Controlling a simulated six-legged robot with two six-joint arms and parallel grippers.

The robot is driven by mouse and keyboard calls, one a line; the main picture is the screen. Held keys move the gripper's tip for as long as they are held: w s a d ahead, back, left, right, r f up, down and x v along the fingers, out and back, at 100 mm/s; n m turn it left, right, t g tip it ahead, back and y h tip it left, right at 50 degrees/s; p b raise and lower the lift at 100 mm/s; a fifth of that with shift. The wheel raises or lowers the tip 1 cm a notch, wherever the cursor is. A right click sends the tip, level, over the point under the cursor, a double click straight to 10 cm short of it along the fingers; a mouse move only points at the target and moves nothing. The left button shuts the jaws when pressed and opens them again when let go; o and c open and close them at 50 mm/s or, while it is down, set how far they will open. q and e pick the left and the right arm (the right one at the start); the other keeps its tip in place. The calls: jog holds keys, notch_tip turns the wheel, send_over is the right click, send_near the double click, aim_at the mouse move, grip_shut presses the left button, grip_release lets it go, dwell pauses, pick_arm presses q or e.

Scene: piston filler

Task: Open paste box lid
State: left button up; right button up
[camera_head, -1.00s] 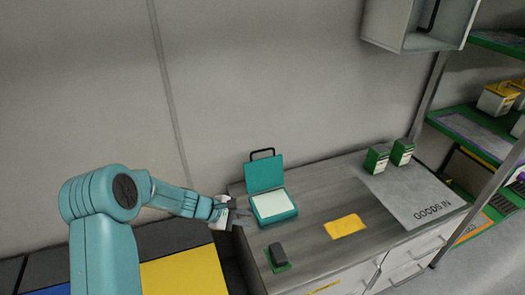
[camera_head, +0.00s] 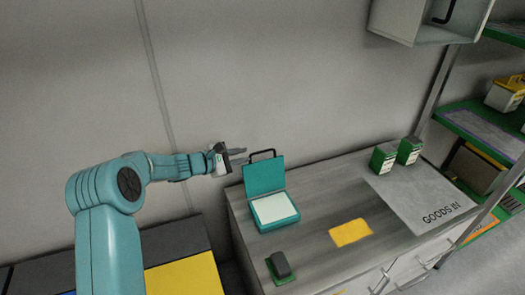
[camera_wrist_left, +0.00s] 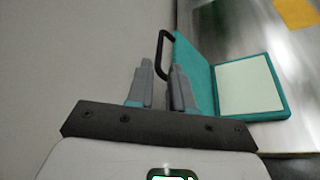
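The teal paste box (camera_head: 272,213) stands on the grey counter with its lid (camera_head: 264,178) raised upright at the back. A black handle (camera_head: 262,154) sits on the lid's top edge. White paste (camera_head: 274,207) shows inside the box. The box also shows in the left wrist view (camera_wrist_left: 283,114), with the handle (camera_wrist_left: 163,52) just beyond my fingers. My left gripper (camera_head: 240,156) is level with the handle, to its left. My right gripper is out of view.
The counter (camera_head: 310,225) holds a yellow pad (camera_head: 351,232), a dark block on a green base (camera_head: 280,266), two green-and-white boxes (camera_head: 384,157) and a grey "GOODS IN" mat (camera_head: 420,195). A shelf rack (camera_head: 480,130) stands at right. A wall cabinet (camera_head: 425,20) hangs above.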

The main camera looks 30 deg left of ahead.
aim_at(263, 152)
pick_arm(q)
jog(key=x, duration=0.9)
jog(key=shift+w+d+f+p, duration=0.1)
jog(key=shift+w+p, duration=0.05)
jog(key=shift+p, duration=0.2)
grip_shut()
